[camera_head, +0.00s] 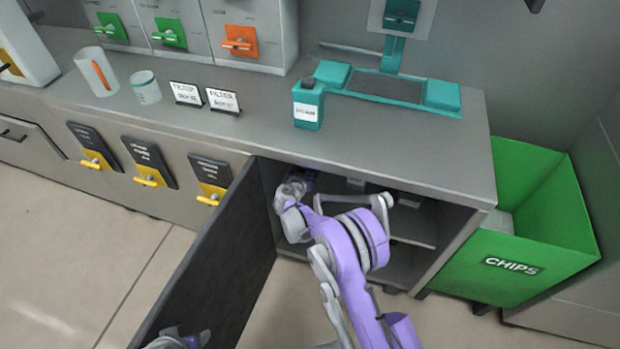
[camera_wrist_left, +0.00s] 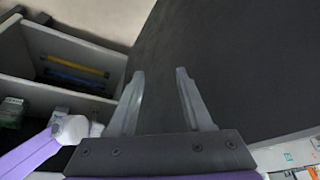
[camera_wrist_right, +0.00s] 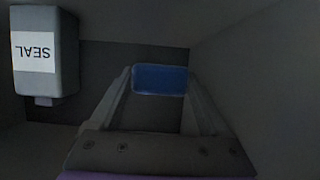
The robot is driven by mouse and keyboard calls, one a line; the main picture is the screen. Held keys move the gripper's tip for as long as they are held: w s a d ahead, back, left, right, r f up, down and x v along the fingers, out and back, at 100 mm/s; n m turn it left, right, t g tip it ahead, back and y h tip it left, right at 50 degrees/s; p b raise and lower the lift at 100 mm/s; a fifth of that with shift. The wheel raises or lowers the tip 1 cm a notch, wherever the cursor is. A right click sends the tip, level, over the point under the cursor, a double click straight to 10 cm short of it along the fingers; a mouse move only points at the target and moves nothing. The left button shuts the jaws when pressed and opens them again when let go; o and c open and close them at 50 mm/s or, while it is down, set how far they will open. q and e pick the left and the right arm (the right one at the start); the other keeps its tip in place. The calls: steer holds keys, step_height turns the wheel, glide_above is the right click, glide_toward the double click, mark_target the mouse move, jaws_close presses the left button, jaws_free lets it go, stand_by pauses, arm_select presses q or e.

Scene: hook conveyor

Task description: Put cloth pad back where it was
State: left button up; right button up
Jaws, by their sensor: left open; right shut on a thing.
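The cloth pad, a small blue block-like pad (camera_wrist_right: 160,79), sits between the fingertips of my right gripper (camera_wrist_right: 160,92) in the right wrist view. That gripper is shut on it inside the dim cabinet. In the head view my right arm reaches into the open cabinet (camera_head: 445,232), and its gripper and the pad are hidden or too dark to make out. My left gripper (camera_wrist_left: 160,78) is open and empty in front of the dark cabinet door (camera_wrist_left: 245,70). Only a bit of my left arm shows at the bottom left of the head view.
A grey container labelled SEAL (camera_wrist_right: 45,50) stands left of the pad in the right wrist view. The open door (camera_head: 215,260) bounds the cabinet on the left. A green CHIPS bin (camera_head: 530,240) stands right. A teal bottle (camera_head: 308,104) stands on the counter (camera_head: 400,150).

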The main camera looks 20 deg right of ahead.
step_height(320, 180, down, 6)
steer(key=shift+f+b, duration=0.15)
steer(key=shift+b, duration=0.5)
steer(key=o, duration=1.3)
steer(key=shift+f, duration=0.1)
steer(key=shift+o, duration=0.2)
